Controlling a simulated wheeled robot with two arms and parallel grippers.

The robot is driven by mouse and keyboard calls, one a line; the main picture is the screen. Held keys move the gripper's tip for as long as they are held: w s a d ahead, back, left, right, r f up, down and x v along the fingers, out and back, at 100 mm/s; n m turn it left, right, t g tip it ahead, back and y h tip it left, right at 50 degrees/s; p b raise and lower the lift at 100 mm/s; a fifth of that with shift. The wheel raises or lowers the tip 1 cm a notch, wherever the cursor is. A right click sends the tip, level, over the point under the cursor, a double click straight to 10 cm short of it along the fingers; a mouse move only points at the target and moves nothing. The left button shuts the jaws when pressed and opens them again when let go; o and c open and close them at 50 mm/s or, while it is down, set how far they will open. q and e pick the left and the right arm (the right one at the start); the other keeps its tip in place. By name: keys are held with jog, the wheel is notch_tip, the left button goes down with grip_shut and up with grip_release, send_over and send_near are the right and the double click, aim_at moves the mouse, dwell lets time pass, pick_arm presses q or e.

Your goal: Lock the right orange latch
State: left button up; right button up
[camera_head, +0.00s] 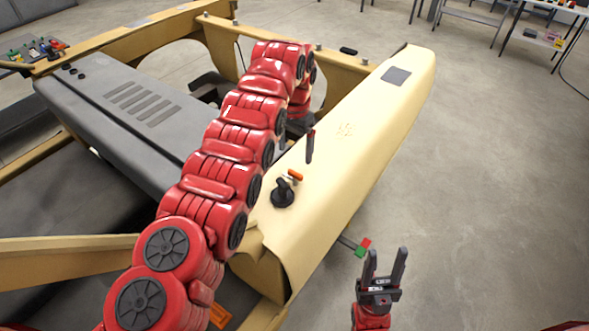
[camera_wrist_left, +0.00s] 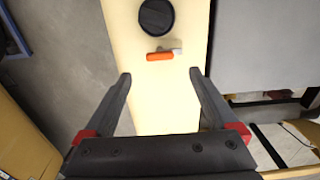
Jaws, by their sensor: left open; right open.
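An orange latch (camera_head: 295,174) sits on the cream panel (camera_head: 345,150), beside a round black knob (camera_head: 283,193). In the left wrist view the orange latch (camera_wrist_left: 160,56) lies crosswise beyond my fingertips, just below the black knob (camera_wrist_left: 156,17). My left gripper (camera_wrist_left: 160,80) is open and empty over the panel, with the latch between and ahead of its fingers, apart from them. In the head view my left arm largely hides this gripper; one dark finger shows above the latch. My right gripper (camera_head: 384,254) is open and empty, right of the panel's near end.
A grey vented cover (camera_head: 130,105) lies left of my left arm. A red and green block (camera_head: 362,247) on a stalk sticks out beside my right gripper. Another orange piece (camera_head: 220,316) shows low, partly hidden by my arm. The floor (camera_head: 490,190) at right is clear.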

aim_at(296, 173)
pick_arm(q)
notch_tip(296, 173, down, 8)
jog(key=shift+s+r+p, duration=0.1)
jog(key=shift+r+p, duration=0.15)
jog(key=shift+p, duration=0.45)
jog(key=shift+f, duration=0.45)
jog(key=shift+r, duration=0.1)
jog(key=shift+c, duration=0.4)
jog(key=c, duration=1.3)
jog(key=shift+w+f+n+b, duration=0.2)
jog(key=shift+n+b, duration=0.2)
jog(key=shift+b, duration=0.5)
jog(key=n+b, duration=0.5)
jog(key=b, duration=0.3)
jog(key=shift+s+f+n+b, duration=0.1)
jog(key=shift+n+b, duration=0.6)
jog(key=shift+n, duration=0.1)
jog(key=shift+r+n+b, duration=0.2)
jog(key=shift+n+b, duration=0.1)
jog(key=shift+n, duration=0.7)
jog(key=shift+r+n, duration=0.15)
jog(key=shift+n, duration=0.65)
jog(key=n, duration=0.3)
jog(key=shift+n, duration=0.3)
jog(key=shift+n+p, duration=0.35)
jog(key=shift+n, duration=1.55)
